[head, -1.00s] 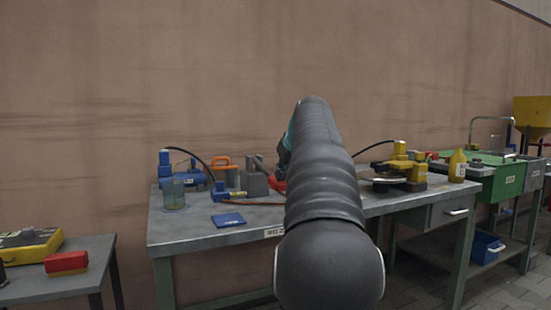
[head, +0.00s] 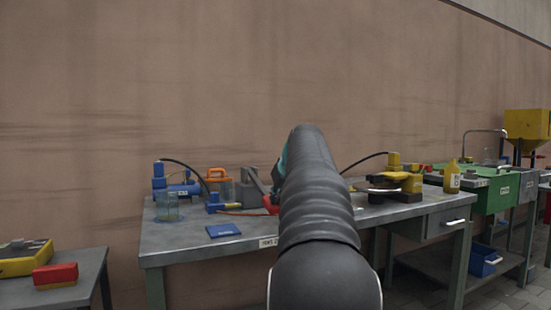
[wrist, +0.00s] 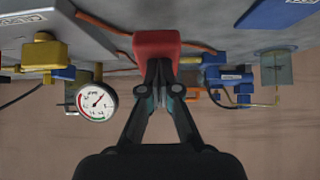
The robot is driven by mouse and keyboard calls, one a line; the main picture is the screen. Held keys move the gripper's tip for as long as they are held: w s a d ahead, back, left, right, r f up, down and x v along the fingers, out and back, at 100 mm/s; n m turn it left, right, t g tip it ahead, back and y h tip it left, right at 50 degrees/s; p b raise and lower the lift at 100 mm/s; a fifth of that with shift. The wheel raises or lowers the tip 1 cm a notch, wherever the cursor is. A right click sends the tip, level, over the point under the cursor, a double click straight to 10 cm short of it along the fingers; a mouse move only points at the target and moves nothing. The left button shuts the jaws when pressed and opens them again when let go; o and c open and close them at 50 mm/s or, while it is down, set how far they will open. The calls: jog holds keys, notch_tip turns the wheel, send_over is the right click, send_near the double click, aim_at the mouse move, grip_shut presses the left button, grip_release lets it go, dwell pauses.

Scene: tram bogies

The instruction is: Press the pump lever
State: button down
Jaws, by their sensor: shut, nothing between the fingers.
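A red block-shaped grip (wrist: 156,46), probably the pump lever's end, lies straight ahead of my gripper (wrist: 164,66) in the wrist view. My gripper is shut and empty, its fingertips overlapping the grip's lower edge in that picture. I cannot tell whether they touch it. In the head view a small red part (head: 269,204) shows beside a grey block (head: 251,187) on the bench. My arm hides the rest of it and my gripper's fingers there.
The wrist picture is upside down. It shows a pressure gauge (wrist: 96,101) left of my fingers and blue fittings (wrist: 230,78) to the right. In the head view, yellow equipment (head: 402,182) and a blue pad (head: 223,231) rest on the grey bench (head: 190,248). An orange hose runs across it.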

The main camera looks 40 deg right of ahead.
jog(key=s+f+p+v, duration=0.1)
jog(key=p+v, duration=0.2)
jog(key=v, duration=1)
jog(key=shift+p, duration=0.4)
dwell(0.5)
dwell(1.1)
jog(key=s+a+f+n+g+y+p, duration=0.15)
jog(key=a+f, duration=0.35)
jog(key=a, duration=0.7)
jog(key=s+a+f+y+p, duration=0.15)
jog(key=a+f, duration=0.25)
jog(key=a, duration=0.8)
jog(key=s+a+f+n+g+p, duration=0.1)
jog(key=s+a+f+n+p, duration=0.1)
jog(key=s+a+f, duration=1)
notch_tip(320, 180, down, 4)
jog(key=shift+s+a+f+p, duration=0.1)
jog(key=shift+s+a+p, duration=0.3)
jog(key=shift+a, duration=0.15)
jog(key=shift+g, duration=0.25)
